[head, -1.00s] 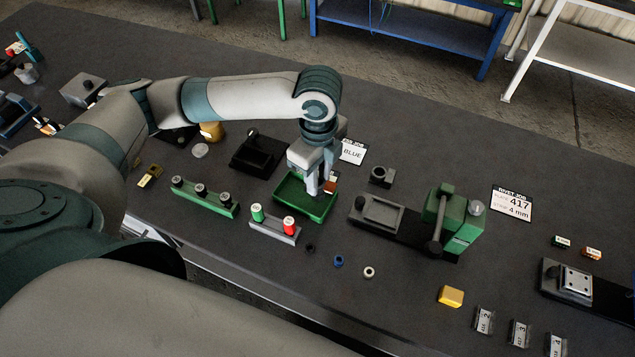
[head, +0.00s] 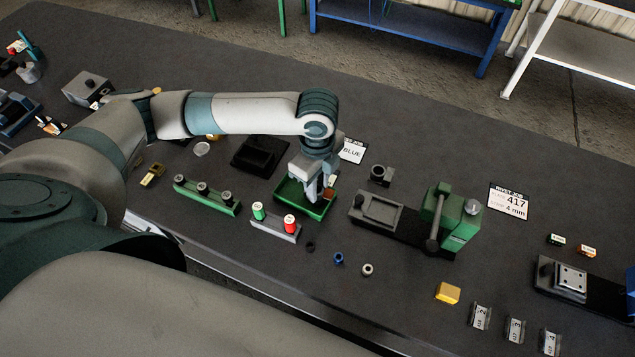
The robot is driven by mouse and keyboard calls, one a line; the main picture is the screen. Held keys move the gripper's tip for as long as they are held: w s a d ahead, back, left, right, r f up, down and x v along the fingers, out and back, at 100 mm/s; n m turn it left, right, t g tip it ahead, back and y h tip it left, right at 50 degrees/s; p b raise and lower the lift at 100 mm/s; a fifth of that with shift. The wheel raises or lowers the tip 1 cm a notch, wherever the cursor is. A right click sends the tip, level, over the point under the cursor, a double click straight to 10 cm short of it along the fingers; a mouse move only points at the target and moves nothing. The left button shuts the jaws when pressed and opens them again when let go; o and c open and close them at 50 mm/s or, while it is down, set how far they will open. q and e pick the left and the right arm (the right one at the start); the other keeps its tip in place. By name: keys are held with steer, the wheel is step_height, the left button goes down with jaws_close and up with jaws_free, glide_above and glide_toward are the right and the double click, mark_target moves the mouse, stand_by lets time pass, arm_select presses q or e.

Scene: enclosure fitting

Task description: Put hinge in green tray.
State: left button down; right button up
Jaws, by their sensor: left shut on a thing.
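The green tray (head: 288,200) is a shallow open box near the middle of the table. My left gripper (head: 315,197) points down over it, with its fingertips at or just inside the tray, towards its right half. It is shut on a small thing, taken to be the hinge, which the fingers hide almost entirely. I cannot tell whether that thing touches the tray floor. A small orange-brown patch shows just behind the fingers; I cannot make out what it is. My right gripper is not in view.
A grey block with green and red cylinders (head: 275,229) stands in front of the tray. A green rack (head: 207,195) is left, a black tray (head: 259,154) behind left. A grey-and-green press (head: 447,222) stands right. A BLUE card (head: 352,151) lies behind.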

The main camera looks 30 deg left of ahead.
arm_select(q)
steer(key=shift+f, duration=0.1)
steer(key=c, duration=1.4)
jaws_free()
steer(key=shift+c, duration=0.2)
step_height(320, 180, up, 12)
steer(key=b, duration=0.3)
